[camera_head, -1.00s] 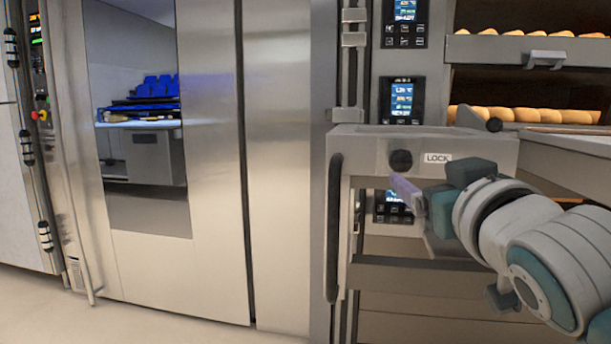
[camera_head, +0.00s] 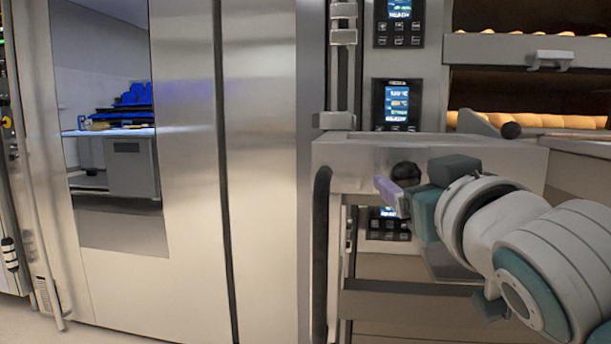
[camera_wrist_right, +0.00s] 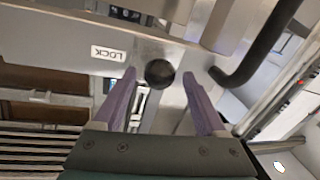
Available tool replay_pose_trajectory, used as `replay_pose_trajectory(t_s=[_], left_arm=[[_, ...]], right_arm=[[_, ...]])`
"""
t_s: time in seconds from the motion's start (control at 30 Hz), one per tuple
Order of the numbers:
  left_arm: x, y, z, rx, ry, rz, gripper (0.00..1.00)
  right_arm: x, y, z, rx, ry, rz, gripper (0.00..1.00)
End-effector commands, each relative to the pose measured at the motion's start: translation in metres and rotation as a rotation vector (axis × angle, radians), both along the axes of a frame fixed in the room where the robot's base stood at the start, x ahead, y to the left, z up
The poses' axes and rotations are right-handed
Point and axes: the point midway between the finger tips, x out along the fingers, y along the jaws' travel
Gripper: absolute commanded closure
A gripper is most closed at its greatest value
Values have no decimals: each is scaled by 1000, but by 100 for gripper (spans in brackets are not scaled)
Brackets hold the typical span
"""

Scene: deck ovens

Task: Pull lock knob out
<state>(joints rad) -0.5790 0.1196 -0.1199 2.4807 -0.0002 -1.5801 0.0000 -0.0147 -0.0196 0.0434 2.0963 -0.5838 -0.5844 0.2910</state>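The black round lock knob (camera_head: 405,173) sits on the front of the steel loader frame (camera_head: 350,155). In the right wrist view the knob (camera_wrist_right: 159,73) lies between and just beyond the two purple fingertips, with a gap on each side. The LOCK label (camera_wrist_right: 108,52) is beside it there; in the head view my gripper hides the label. My right gripper (camera_head: 388,192) is in front of and slightly below the knob in the head view. Its fingers (camera_wrist_right: 158,80) are spread and hold nothing. My left gripper is out of view.
A black vertical handle (camera_head: 321,250) is on the frame's left end; it also shows near the right finger in the wrist view (camera_wrist_right: 258,50). Oven control panels (camera_head: 397,103) and bread loaves (camera_head: 540,120) are behind. A tall steel door (camera_head: 260,180) stands left.

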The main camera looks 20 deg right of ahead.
Motion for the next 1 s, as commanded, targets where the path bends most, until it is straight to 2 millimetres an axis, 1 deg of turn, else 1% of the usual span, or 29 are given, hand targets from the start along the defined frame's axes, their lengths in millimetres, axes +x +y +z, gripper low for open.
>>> replay_pose_trajectory(t_s=[0.03,0.07,0.63,1.0], left_arm=[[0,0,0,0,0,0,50],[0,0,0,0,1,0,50],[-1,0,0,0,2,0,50],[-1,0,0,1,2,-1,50]], right_arm=[[0,0,0,0,0,0,33],[0,0,0,0,0,0,36],[0,0,0,0,0,0,100],[0,0,0,0,1,0,100]])
